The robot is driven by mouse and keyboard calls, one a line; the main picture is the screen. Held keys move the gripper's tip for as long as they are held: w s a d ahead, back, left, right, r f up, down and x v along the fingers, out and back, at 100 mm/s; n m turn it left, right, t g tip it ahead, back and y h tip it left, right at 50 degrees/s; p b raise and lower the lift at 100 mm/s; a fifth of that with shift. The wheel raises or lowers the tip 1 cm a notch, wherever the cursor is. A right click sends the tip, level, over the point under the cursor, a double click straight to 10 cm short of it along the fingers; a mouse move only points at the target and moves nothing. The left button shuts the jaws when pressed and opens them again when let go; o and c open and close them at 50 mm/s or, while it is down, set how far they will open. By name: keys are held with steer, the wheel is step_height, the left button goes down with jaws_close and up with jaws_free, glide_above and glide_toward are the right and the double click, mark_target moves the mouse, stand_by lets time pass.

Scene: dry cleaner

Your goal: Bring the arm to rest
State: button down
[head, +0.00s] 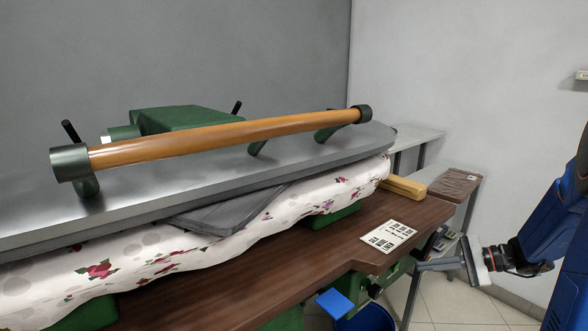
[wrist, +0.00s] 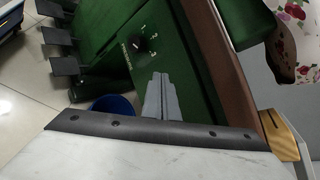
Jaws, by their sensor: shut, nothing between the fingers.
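My gripper (head: 420,266) is at the lower right in the head view, on the end of my blue arm. It hangs in the air off the right end of the brown tabletop (head: 237,277). Its two grey fingers lie together, and I see nothing between them. In the wrist view the closed fingers of my gripper (wrist: 158,76) point up the picture towards a green panel (wrist: 151,52) with a black knob (wrist: 143,44). They appear apart from the panel, though the exact gap is hard to judge.
A press with a wooden handle (head: 220,138) and floral padded cover (head: 235,228) fills the left. A card (head: 388,236) and wooden block (head: 403,187) lie on the tabletop. A blue bin (head: 368,318) stands below. A side shelf (head: 422,136) stands behind.

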steer(key=s+a+r+n+g+h, duration=0.2)
steer(key=s+a+n+h, duration=0.3)
steer(key=s, duration=0.5)
steer(key=s+a+r+n+g+h, duration=0.1)
steer(key=s+a+n+g+h, duration=0.2)
steer(key=s+a, duration=0.55)
steer(key=s+d+r+n+t+h, duration=0.2)
steer(key=s+d+n+t+h, duration=0.2)
steer(key=s, duration=0.4)
steer(key=shift+s+d+r+n+t+h, duration=0.15)
steer(key=shift+s+r+n+t+h, duration=0.15)
steer(key=shift+s+r+n+t, duration=0.15)
steer(key=c, duration=2.4)
jaws_free()
steer(key=shift+c, duration=0.2)
